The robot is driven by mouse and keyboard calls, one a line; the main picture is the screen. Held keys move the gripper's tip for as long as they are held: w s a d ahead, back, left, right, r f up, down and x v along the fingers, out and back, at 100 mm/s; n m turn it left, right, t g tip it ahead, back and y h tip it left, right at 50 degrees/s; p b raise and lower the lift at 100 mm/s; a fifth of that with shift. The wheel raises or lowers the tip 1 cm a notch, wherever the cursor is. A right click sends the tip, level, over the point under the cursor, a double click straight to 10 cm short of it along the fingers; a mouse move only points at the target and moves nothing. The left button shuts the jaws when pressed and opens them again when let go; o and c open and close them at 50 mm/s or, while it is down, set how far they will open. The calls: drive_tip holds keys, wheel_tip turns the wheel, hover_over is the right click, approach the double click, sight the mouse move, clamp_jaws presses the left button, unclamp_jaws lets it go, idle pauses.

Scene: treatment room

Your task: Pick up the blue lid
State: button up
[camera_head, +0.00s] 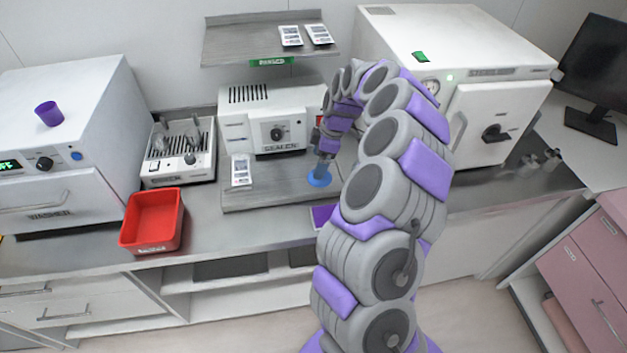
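The blue lid (319,180) is a small round disc with a raised middle. It appears to rest on the grey board (262,196) in front of the sealer. My gripper (322,165) points down right above the lid, at its raised middle, and covers part of it. The fingers are too small and too hidden to show whether they are open or shut, or whether they touch the lid.
The sealer (262,118) stands close behind the lid, and a white packet (241,170) lies to its left. A red bin (153,222) is at the counter's front left. The sterilizer (470,85) stands to the right, behind my arm. A shelf (235,40) hangs above.

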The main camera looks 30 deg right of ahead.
sight(328, 175)
drive_tip(key=d+f, duration=0.1)
drive_tip(key=f, duration=0.1)
drive_tip(key=d+f+b, duration=0.1)
drive_tip(key=d+f, duration=0.1)
drive_tip(key=shift+d, duration=0.1)
drive_tip(key=shift+w+a+f+b, duration=0.1)
drive_tip(key=shift+a+f+b, duration=0.15)
drive_tip(key=shift+f, duration=0.25)
drive_tip(key=shift+a+f+b, duration=0.1)
drive_tip(key=shift+a+f, duration=0.25)
drive_tip(key=shift+f, duration=0.1)
drive_tip(key=shift+a+r, duration=0.15)
drive_tip(key=shift+a, duration=1.05)
drive_tip(key=shift+c, duration=0.9)
drive_tip(key=shift+d, duration=1.15)
drive_tip(key=c, duration=0.4)
drive_tip(key=shift+d, duration=0.1)
drive_tip(key=shift+c, duration=1)
drive_tip(key=shift+a, duration=0.75)
drive_tip(key=c, duration=0.4)
